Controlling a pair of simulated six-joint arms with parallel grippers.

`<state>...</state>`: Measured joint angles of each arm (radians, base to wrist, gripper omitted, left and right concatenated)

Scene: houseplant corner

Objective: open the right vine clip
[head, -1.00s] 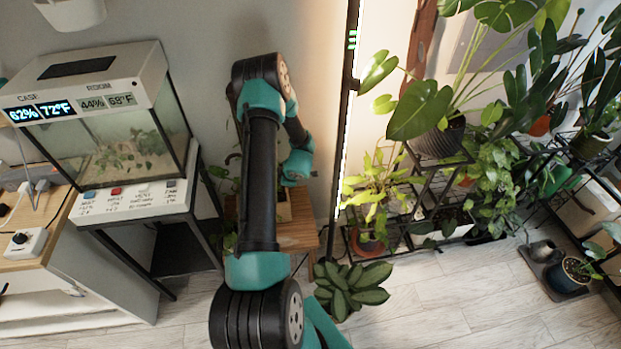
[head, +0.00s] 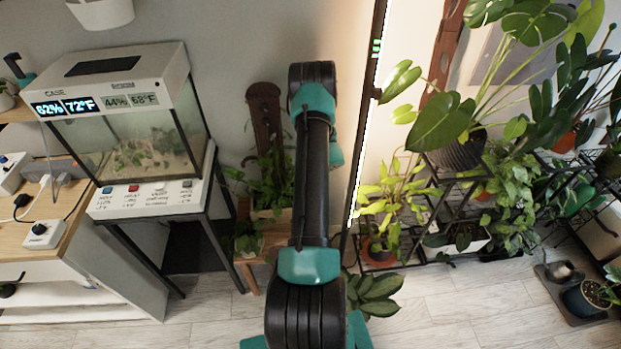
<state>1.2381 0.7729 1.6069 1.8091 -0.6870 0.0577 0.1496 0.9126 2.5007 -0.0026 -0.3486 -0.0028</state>
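I cannot make out any vine clip in the head view. A dark brown upright board (head: 264,112) with a green trailing plant (head: 274,181) at its foot stands behind my arm, on a small wooden stand. A second brown upright (head: 444,52) stands behind the large-leaved plant (head: 440,122) at the right. One teal and black arm of mine rises from the bottom middle and covers part of the trailing plant's right side. A teal piece of its far end shows just behind it. Neither gripper shows.
A glass case (head: 130,138) on a dark-legged stand is at the left, beside a wooden desk (head: 45,244) with cables and plugs. A thin lit pole (head: 367,120) stands just right of my arm.

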